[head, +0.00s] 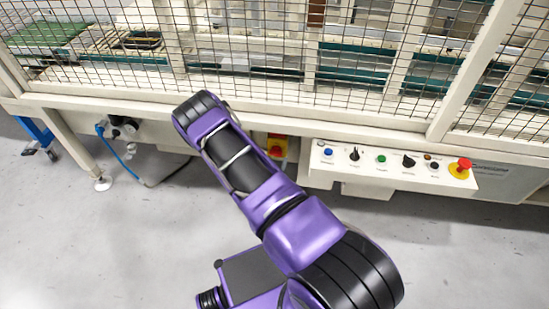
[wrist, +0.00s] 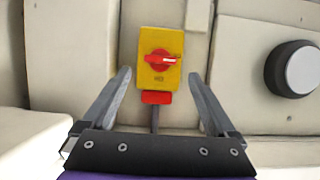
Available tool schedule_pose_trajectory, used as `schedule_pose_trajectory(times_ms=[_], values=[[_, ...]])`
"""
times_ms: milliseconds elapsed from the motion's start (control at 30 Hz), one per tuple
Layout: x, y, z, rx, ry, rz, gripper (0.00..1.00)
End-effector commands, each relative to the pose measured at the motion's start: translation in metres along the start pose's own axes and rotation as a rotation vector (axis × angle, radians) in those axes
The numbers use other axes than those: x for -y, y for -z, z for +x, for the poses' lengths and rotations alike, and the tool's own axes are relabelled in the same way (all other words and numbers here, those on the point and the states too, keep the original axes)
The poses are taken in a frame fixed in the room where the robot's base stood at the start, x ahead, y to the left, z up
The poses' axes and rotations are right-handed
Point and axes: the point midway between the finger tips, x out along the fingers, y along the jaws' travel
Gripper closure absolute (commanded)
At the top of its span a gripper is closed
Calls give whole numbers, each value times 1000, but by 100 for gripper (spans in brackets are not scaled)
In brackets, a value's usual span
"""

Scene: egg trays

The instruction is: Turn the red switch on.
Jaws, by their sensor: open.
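The red switch (wrist: 158,60) is a round red knob on a yellow plate (wrist: 172,80), fixed to the beige machine front. In the wrist view its pale handle mark lies about level, pointing right. In the head view the switch (head: 277,150) is partly hidden behind my purple arm. My gripper (wrist: 165,85) is open and empty. Its two grey fingers reach toward the plate, one on each side of its lower part. I cannot tell how far they are from it. The gripper is hidden by my arm in the head view.
A control panel (head: 330,172) with several buttons and a red emergency stop (head: 461,167) juts out to the right. A black round knob (wrist: 292,68) is right of the switch. A wire mesh guard (head: 270,60) stands above. The grey floor in front is clear.

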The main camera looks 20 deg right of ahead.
Motion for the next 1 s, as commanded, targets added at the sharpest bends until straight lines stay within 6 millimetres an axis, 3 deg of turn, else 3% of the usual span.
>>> schedule_pose_trajectory(times_ms=[200, 600, 1000], values=[[0, 0, 30, -1, 0, 0, 7], [0, 0, 38, 0, 1, -1, 7], [0, 1, 38, -1, 1, -1, 78]])
